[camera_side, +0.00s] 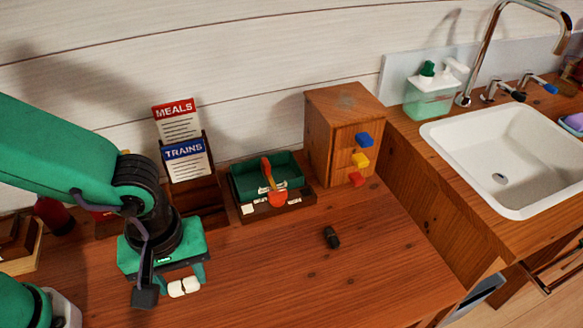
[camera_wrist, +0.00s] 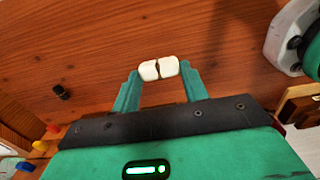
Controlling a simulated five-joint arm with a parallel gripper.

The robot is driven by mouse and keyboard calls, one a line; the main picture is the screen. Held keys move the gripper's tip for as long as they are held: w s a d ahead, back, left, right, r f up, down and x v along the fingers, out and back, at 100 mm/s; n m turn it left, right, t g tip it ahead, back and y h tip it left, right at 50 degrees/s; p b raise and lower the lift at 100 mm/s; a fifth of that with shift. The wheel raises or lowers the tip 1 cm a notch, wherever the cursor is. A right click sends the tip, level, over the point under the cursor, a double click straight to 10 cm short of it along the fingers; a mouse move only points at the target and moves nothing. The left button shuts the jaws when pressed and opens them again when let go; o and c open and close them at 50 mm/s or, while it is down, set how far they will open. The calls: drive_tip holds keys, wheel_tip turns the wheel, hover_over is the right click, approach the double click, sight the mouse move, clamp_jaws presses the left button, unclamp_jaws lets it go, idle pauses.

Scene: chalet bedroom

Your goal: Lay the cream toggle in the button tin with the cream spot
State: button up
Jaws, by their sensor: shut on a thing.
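The cream toggle (camera_side: 184,287) is a small, pale, two-lobed piece with a dark groove across its middle. My gripper (camera_side: 181,281) is shut on it, just above or at the wooden top; I cannot tell whether the toggle touches the wood. In the wrist view the toggle (camera_wrist: 149,70) sits crosswise between the two green fingertips of my gripper (camera_wrist: 159,71). A green open tray (camera_side: 240,186) with an orange-red handle-like piece and pale labels in front stands toward the back wall. I cannot make out a tin with a cream spot.
A small dark cylinder (camera_side: 331,237) lies on the wooden top, right of my gripper. A wooden cabinet (camera_side: 330,130) with blue, yellow and red knobs stands behind it. MEALS (camera_side: 178,125) and TRAINS (camera_side: 186,165) cards stand behind my gripper. A sink (camera_side: 500,150) is at right. The front middle is clear.

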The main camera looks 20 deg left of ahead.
drive_tip(key=shift+w, duration=0.1)
drive_tip(key=w+a+r+m, duration=0.4)
drive_tip(key=w+a+r, duration=0.4)
drive_tip(key=w, duration=0.3)
drive_tip(key=w+a+r+m, duration=0.5)
drive_tip(key=w+a+r, duration=0.4)
drive_tip(key=w, duration=0.3)
drive_tip(key=shift+w, duration=0.2)
drive_tip(key=s+d+f+m, duration=0.2)
drive_tip(key=d+f+m, duration=0.7)
drive_tip(key=d+f, duration=0.65)
drive_tip(key=w+a+f, duration=0.5)
drive_tip(key=w+a, duration=0.1)
drive_tip(key=w, duration=0.3)
drive_tip(key=shift+w, duration=0.2)
drive_tip(key=shift+f, duration=0.15)
